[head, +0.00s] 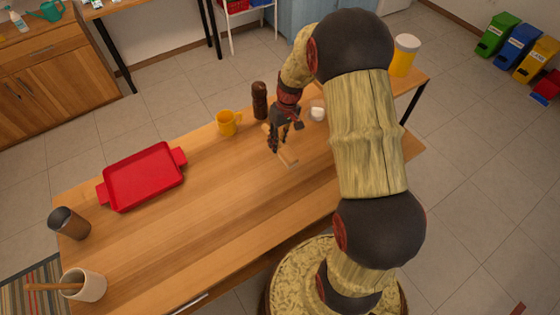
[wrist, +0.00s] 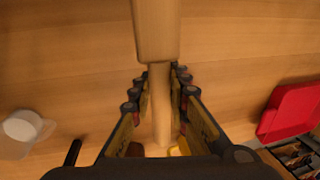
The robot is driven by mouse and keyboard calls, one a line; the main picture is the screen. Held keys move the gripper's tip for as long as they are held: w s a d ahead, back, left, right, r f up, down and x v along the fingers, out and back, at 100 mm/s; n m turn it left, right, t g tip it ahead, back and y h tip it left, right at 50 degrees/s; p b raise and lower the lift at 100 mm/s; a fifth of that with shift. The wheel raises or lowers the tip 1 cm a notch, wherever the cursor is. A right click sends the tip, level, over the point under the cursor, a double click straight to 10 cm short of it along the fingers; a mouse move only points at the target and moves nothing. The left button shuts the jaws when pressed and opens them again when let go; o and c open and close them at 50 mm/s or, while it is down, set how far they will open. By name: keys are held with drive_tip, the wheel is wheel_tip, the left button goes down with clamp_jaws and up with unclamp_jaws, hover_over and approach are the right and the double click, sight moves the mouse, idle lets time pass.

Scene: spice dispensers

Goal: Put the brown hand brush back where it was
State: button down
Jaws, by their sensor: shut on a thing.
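The brown hand brush (head: 287,158) is light wood and is at the middle-right of the wooden table. My gripper (head: 278,139) is shut on its narrow handle. In the wrist view the brush (wrist: 157,30) runs up from between the fingers of my gripper (wrist: 160,80), its wider block toward the top of the picture. The brush is low over the table; I cannot tell whether it touches the surface. Its bristles are not seen. The handle's far end is partly hidden by the gripper in the head view.
A brown pepper mill (head: 260,100) and a yellow mug (head: 228,123) stand behind the gripper. A small white-filled container (head: 317,111) is to its right. A red tray (head: 145,178), dark tumbler (head: 70,223) and mortar (head: 84,285) are left. The table's front middle (head: 215,225) is clear.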

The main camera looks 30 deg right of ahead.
drive_tip(key=shift+w+f+m, duration=0.15)
drive_tip(key=shift+w+m, duration=0.1)
drive_tip(key=shift+m, duration=0.45)
drive_tip(key=shift+n, duration=0.4)
drive_tip(key=a, duration=0.4)
drive_tip(key=a+f, duration=0.1)
drive_tip(key=a, duration=0.3)
drive_tip(key=w+a, duration=0.1)
drive_tip(key=a, duration=0.3)
drive_tip(key=shift+a+f, duration=0.1)
drive_tip(key=shift+f, duration=0.1)
